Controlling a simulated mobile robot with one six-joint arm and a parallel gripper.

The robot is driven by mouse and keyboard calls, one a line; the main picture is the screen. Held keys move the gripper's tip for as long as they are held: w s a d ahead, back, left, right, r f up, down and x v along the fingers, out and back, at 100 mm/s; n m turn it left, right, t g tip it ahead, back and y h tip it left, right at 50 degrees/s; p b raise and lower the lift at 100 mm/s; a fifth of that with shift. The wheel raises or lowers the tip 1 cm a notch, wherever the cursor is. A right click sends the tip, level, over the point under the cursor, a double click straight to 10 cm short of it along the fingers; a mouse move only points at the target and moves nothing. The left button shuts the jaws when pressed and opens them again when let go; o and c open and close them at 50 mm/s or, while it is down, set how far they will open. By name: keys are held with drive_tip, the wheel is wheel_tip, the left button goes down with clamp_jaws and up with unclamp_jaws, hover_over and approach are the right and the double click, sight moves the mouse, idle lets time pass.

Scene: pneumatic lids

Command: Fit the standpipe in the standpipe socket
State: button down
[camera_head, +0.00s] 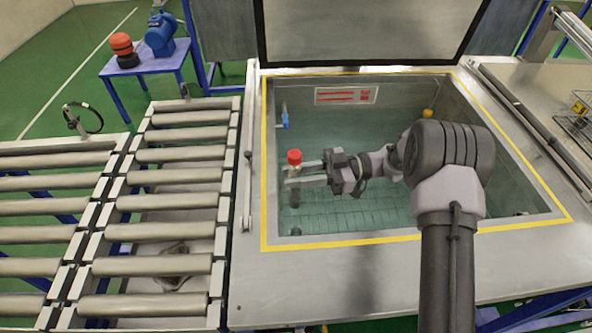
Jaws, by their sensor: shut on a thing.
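My gripper (308,173) reaches over the open tank (410,236) from the right and points left. It is shut on the standpipe (294,158), whose red cap shows above the fingers. The standpipe looks upright. Its lower part is partly hidden by the fingers. A dark round shape (294,199) shows just below the fingers, near the tank's left wall; it may be the socket or the standpipe's lower end, and I cannot tell which. I cannot tell whether the standpipe touches anything below.
A raised lid (365,30) stands behind the tank. A blue valve (283,122) sits on the left inner wall, and a yellow ball-like part (428,113) at the back right. A roller conveyor (160,205) is at left. A wire basket (577,125) lies at far right.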

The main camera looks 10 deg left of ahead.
sight(297, 195)
drive_tip(key=f+b, duration=0.1)
drive_tip(key=f, duration=0.1)
drive_tip(key=f+b, duration=0.1)
drive_tip(key=f, duration=0.1)
drive_tip(key=f+b, duration=0.2)
drive_tip(key=f, duration=0.1)
drive_tip(key=shift+s+d, duration=0.1)
drive_tip(key=shift+s, duration=0.15)
drive_tip(key=shift+s+r, duration=0.1)
drive_tip(key=shift+d+r+p, duration=0.1)
drive_tip(key=shift+p, duration=0.4)
wheel_tip(297, 195, down, 6)
drive_tip(key=b, duration=0.2)
drive_tip(key=shift+b, duration=0.4)
drive_tip(key=shift+p, duration=0.55)
drive_tip(key=shift+f+b, duration=1.55)
drive_tip(key=shift+f, duration=0.8)
drive_tip(key=c, duration=1.1)
unclamp_jaws()
